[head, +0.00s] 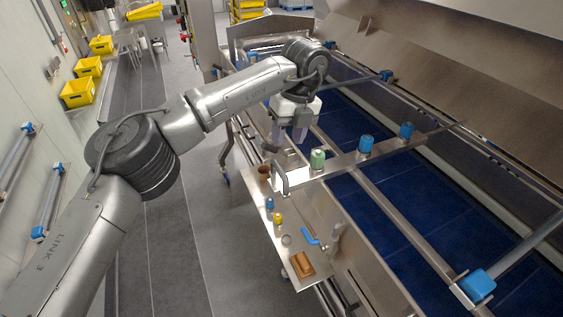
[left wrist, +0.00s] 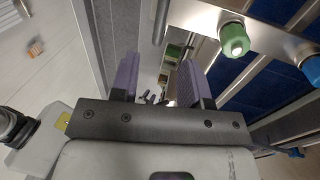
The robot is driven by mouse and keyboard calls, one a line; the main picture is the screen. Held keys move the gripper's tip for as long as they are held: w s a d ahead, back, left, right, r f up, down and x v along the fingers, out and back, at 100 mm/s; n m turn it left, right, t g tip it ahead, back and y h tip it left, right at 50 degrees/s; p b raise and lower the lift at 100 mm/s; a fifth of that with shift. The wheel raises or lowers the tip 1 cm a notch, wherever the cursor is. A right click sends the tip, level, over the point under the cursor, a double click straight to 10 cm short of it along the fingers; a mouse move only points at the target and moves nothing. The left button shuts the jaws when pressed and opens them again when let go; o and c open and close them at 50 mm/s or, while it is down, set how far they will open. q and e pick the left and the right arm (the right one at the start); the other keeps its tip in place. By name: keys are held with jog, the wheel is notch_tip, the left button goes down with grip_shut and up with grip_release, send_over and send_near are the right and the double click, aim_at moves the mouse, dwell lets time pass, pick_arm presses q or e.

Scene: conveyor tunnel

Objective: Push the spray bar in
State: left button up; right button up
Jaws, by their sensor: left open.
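The spray bar (head: 338,164) is a flat metal bar lying across the conveyor, with one green nozzle (head: 317,159) and two blue nozzles (head: 366,144) on top. A bent metal handle (head: 280,178) stands at its near-left end, over the side ledge. My left gripper (head: 290,138) points down just behind the handle and left of the green nozzle, apart from both. The bar (left wrist: 276,38) and green nozzle (left wrist: 234,40) are right of the fingers there. My right gripper is out of view.
The side ledge (head: 330,268) holds small blue and yellow caps, a brown block (head: 301,264) and a blue-handled valve (head: 311,237). Metal rails cross the blue belt (head: 400,217). A sloping metal hood (head: 440,70) stands behind.

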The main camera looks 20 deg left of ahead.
aim_at(280, 168)
pick_arm(q)
jog(key=f, duration=0.2)
jog(key=f+p, duration=0.1)
jog(key=f, duration=0.2)
jog(key=s+a+f, duration=0.1)
jog(key=f, duration=0.1)
jog(key=shift+f, duration=0.2)
jog(key=shift+s+a+f, duration=0.1)
jog(key=shift+s+f, duration=0.05)
jog(key=shift+f, duration=0.45)
jog(key=c, duration=0.7)
grip_shut()
